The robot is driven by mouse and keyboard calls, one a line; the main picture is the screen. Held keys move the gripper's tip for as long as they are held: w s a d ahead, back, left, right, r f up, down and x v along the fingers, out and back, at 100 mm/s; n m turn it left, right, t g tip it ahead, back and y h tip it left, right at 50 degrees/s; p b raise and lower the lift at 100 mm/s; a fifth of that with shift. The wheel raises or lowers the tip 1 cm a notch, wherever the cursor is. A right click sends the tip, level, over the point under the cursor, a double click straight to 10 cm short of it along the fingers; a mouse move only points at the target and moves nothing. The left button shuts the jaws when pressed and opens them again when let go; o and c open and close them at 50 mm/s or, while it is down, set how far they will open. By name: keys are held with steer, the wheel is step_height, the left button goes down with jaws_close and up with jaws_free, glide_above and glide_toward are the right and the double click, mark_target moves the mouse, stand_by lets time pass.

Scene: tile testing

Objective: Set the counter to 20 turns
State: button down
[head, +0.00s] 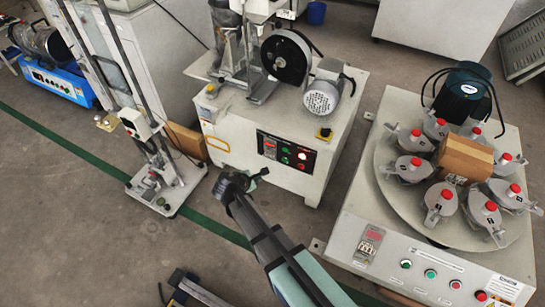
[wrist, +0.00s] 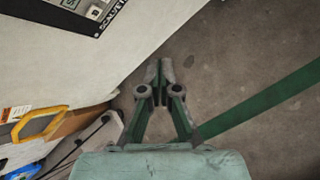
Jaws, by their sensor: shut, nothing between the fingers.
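The middle machine has a black control panel (head: 286,152) with a small counter-like unit (head: 270,147) at its left, a lit red lamp and several buttons. The right machine has another counter-like unit (head: 369,243) with a red display and small switches below it. The digits are too small to read on both. My gripper (head: 257,177) is in front of the middle machine, left of and below its black panel, touching nothing that I can see. In the wrist view my gripper (wrist: 160,72) is shut and empty, with a corner of a black panel (wrist: 75,12) at upper left.
The right machine carries a round plate (head: 385,185) with several red-capped jars, and a row of buttons (head: 430,274) along its front. A slender test stand (head: 165,190) stands left of my gripper. A yellow handle (wrist: 40,124) is at left in the wrist view. Open floor lies below.

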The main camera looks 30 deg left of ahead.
mark_target(273, 156)
steer(key=w+a, duration=0.1)
steer(key=w, duration=0.7)
steer(key=shift+w+p, duration=0.3)
steer(key=shift+w, duration=0.05)
steer(key=shift+w, duration=0.1)
stand_by(1.2)
steer(key=shift+w+a+p, duration=0.1)
steer(key=shift+w+p, duration=0.25)
steer(key=shift+p, duration=0.05)
steer(key=shift+w, duration=0.3)
stand_by(0.6)
steer(key=shift+s, duration=0.1)
stand_by(0.3)
steer(key=shift+s+p, duration=0.4)
steer(key=shift+s, duration=0.3)
steer(key=shift+s, duration=0.1)
